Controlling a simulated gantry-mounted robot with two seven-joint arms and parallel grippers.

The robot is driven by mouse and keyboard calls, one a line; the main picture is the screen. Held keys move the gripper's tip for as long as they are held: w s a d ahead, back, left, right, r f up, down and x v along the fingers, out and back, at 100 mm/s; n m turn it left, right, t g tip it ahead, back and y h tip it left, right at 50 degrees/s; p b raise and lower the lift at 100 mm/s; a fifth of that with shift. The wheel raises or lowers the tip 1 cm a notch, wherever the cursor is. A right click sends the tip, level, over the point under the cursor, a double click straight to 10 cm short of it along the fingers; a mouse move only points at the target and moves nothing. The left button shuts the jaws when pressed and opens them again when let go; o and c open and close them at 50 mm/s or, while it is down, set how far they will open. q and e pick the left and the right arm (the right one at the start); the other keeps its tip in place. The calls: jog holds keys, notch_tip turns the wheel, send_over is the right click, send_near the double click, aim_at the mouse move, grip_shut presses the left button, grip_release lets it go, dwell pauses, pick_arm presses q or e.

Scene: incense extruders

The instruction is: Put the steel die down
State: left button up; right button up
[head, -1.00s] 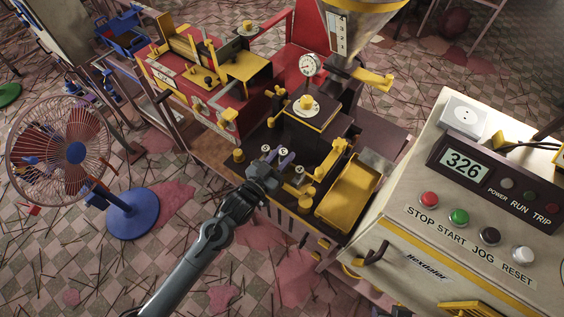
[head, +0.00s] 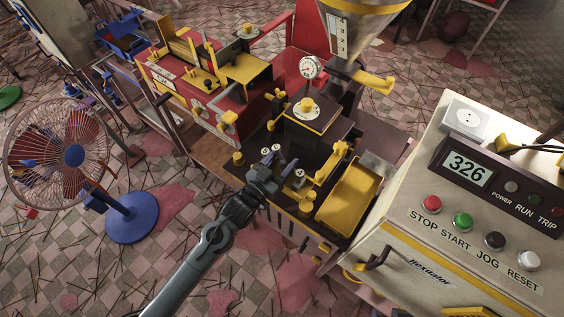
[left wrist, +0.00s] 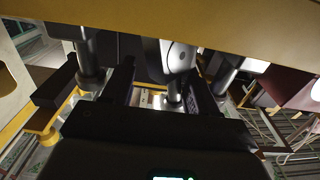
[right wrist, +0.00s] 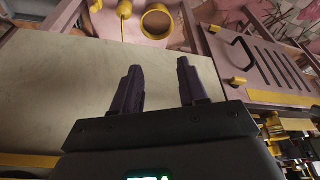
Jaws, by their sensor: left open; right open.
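My left gripper (head: 279,160) reaches in over the dark bench of the extruder, among short round-topped parts. In the left wrist view its two dark fingers (left wrist: 163,80) stand apart. A pale steel cylinder with a small dark hole in its face (left wrist: 179,55), which looks like the steel die, shows between and beyond them. I cannot tell whether a finger touches it. One pale round top (head: 299,174) shows just right of the gripper in the head view; the gripper partly covers the others. My right gripper (right wrist: 157,68) is open and empty over a cream panel.
A yellow tray (head: 322,203) lies right of the left gripper. A dial gauge (head: 310,67) and hopper (head: 345,30) stand behind. The cream control cabinet (head: 405,235) fills the right. A red and yellow machine (head: 190,95) is at back left, a fan (head: 75,155) at left.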

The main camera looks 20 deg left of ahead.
pick_arm(q)
jog(key=shift+s+d+f, duration=0.1)
jog(key=shift+s+f, duration=0.15)
jog(key=shift+f, duration=0.7)
jog(key=shift+s, duration=0.4)
jog(key=s+a+r+n+g+y+p, duration=0.15)
jog(key=s+r+p, duration=0.35)
jog(key=s, duration=0.8)
jog(key=s+a+f+g+y+p, duration=0.1)
jog(key=s+a+f+g, duration=0.1)
jog(key=s+g, duration=0.45)
jog(key=s+a+f+g+y, duration=0.2)
jog(key=s+g, duration=0.4)
jog(key=s, duration=0.2)
notch_tip(320, 180, up, 38)
jog(key=p, duration=3.8)
notch_tip(320, 180, down, 52)
jog(key=b, duration=5.2)
jog(key=shift+f+m, duration=0.15)
jog(key=shift+m, duration=0.2)
